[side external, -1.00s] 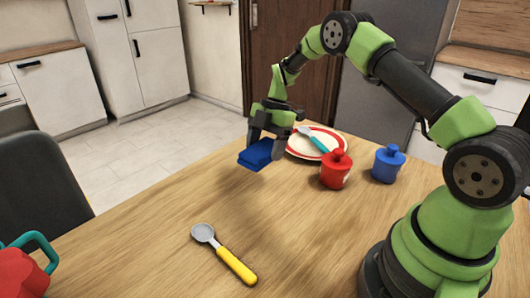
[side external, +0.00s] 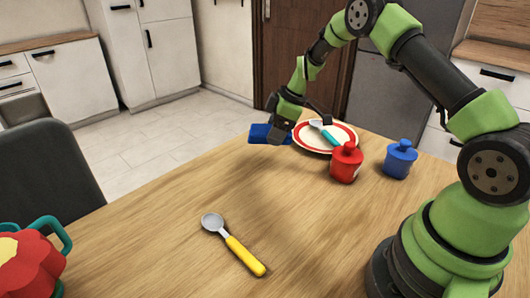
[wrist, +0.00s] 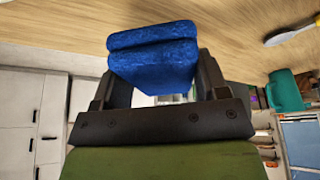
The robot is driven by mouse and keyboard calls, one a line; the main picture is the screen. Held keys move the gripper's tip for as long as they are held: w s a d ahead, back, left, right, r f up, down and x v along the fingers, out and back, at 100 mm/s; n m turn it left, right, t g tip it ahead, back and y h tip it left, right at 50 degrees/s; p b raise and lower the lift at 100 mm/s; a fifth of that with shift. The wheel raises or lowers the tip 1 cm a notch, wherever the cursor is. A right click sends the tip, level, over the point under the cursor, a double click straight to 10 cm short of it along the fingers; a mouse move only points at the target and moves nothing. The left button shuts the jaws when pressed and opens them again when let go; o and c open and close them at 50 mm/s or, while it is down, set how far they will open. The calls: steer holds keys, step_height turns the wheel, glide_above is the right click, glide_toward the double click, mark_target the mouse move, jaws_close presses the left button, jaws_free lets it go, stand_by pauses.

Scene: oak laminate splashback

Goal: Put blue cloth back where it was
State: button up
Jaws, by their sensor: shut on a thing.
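The blue cloth (side external: 259,134) is a folded pad in the side view. My gripper (side external: 272,136) is shut on it and holds it above the table's far left edge, left of the plate. The wrist view also shows the cloth (wrist: 155,60) between the two fingers (wrist: 158,80), as a thick folded block. My fingers are tilted, pointing down and left in the side view. Part of the cloth is hidden behind the gripper in the side view.
A red-rimmed plate (side external: 345,147) bearing a teal-handled utensil (side external: 328,136) stands at the back. A red pot (side external: 346,163) and blue pot (side external: 399,160) stand nearby. A yellow-handled spoon (side external: 243,256) lies at the front; a red and teal object (side external: 28,262) stands at left.

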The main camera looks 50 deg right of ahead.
mark_target(265, 151)
steer(key=m, duration=0.2)
steer(key=w+m+h, duration=0.1)
steer(key=w+d+m+t, duration=0.1)
steer(key=m, duration=0.1)
steer(key=shift+d+r+m+h, duration=0.1)
steer(key=shift+r+m+h, duration=0.2)
steer(key=shift+r+h, duration=0.1)
steer(key=w+f+m+h, duration=0.1)
steer(key=f+m, duration=0.1)
steer(key=w+f+m+h, duration=0.1)
steer(key=f+m, duration=0.1)
steer(key=f, duration=0.1)
steer(key=w+d+f+m, duration=0.1)
steer(key=f+m, duration=0.2)
steer(key=shift+f+h, duration=0.25)
steer(key=shift+h, duration=0.15)
steer(key=shift+f, duration=0.15)
steer(key=o, duration=0.9)
